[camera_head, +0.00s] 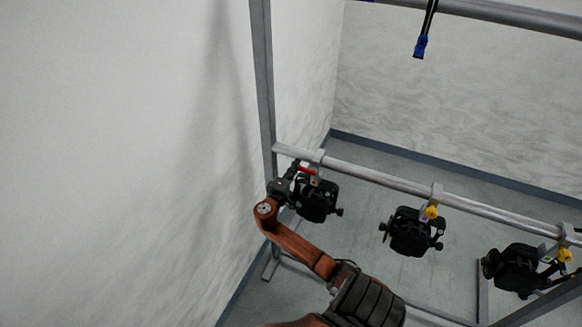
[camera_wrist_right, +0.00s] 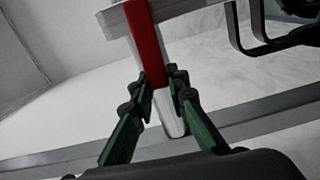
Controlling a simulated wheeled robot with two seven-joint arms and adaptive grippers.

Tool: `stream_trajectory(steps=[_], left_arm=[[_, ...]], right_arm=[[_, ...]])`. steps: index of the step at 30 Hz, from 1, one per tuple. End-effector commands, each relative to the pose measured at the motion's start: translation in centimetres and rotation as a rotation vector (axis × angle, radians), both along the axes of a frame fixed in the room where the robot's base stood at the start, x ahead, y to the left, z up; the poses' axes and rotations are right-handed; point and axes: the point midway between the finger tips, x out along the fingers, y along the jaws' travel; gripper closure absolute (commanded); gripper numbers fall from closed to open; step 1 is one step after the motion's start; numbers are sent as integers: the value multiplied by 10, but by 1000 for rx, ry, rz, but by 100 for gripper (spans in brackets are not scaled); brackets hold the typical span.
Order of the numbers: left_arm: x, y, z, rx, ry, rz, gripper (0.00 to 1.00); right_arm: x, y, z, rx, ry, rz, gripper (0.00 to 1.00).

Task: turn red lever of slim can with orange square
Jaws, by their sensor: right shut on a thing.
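The slim can (camera_head: 316,200) is a black lamp hanging from the lower rail at its left end. Its red lever (camera_head: 307,170) shows at the clamp on top; I cannot make out the orange square. In the right wrist view the red lever (camera_wrist_right: 145,40) runs down between the green fingers. My right gripper (camera_wrist_right: 160,82) is shut on the lower end of the red lever, and a silvery bar shows behind it. In the head view my right gripper (camera_head: 288,184) is at the left side of the can, partly hidden. My left gripper is not in view.
Two more black lamps with yellow levers, a middle one (camera_head: 412,232) and a right one (camera_head: 518,268), hang along the lower rail (camera_head: 385,182). A grey upright post (camera_head: 264,90) and a white wall (camera_head: 120,150) stand close on the left. A blue-ended cable (camera_head: 421,46) hangs from the upper rail.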

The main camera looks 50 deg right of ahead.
Motion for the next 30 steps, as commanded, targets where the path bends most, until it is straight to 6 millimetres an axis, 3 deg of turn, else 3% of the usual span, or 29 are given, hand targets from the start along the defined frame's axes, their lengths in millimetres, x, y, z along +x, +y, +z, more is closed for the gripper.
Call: stream_trajectory(steps=[6,7,14,24,30], left_arm=[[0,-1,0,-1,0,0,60],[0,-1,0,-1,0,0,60],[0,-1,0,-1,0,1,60],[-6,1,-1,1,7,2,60],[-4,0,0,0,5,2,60]], right_arm=[[-1,-1,0,-1,0,-4,100],[-1,-1,0,0,0,-4,84],[1,0,0,0,-1,0,68],[1,4,0,1,-1,2,67],[-5,30,-1,3,-2,3,67]])
